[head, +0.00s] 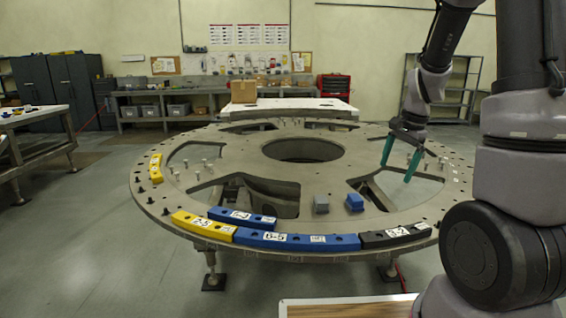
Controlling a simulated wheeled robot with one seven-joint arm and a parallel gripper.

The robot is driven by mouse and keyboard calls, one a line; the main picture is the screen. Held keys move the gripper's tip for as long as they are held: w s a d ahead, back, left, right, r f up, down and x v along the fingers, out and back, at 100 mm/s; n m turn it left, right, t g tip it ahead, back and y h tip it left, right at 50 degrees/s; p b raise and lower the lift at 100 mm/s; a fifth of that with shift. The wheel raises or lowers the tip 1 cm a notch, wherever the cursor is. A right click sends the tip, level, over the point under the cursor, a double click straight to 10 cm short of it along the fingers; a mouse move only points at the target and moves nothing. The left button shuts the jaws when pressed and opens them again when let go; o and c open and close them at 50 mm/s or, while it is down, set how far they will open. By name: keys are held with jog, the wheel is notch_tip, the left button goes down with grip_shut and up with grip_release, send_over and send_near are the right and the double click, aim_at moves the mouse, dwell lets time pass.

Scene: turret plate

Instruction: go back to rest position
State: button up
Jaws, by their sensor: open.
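My gripper (398,160) hangs from my arm over the right part of the round turret plate (235,160). Its two green fingers are apart, with nothing between them, and point down above an opening in the plate. Along the plate's near edge lie a yellow segment (203,226), a long blue segment (297,241) and a black segment (396,235). A second blue segment (242,217) lies just behind the long blue one. A small yellow segment (156,168) lies at the left edge.
A grey block (321,204) and a blue block (355,202) stand on the plate, with several pegs (207,164) around its openings. A table (35,119) is at the left. A wooden board (345,308) shows at the bottom. Floor at the lower left is free.

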jog(key=s+a+r+n+t, duration=0.2)
jog(key=s+a+r+n, duration=0.2)
jog(key=s+r, duration=0.5)
jog(key=s+a+r+n+t, duration=0.3)
jog(key=s+a+r+n, duration=0.1)
jog(key=s+r, duration=0.5)
jog(key=shift+a+r+n+y, duration=0.2)
jog(key=shift+r+n+y, duration=0.1)
jog(key=shift+r, duration=0.5)
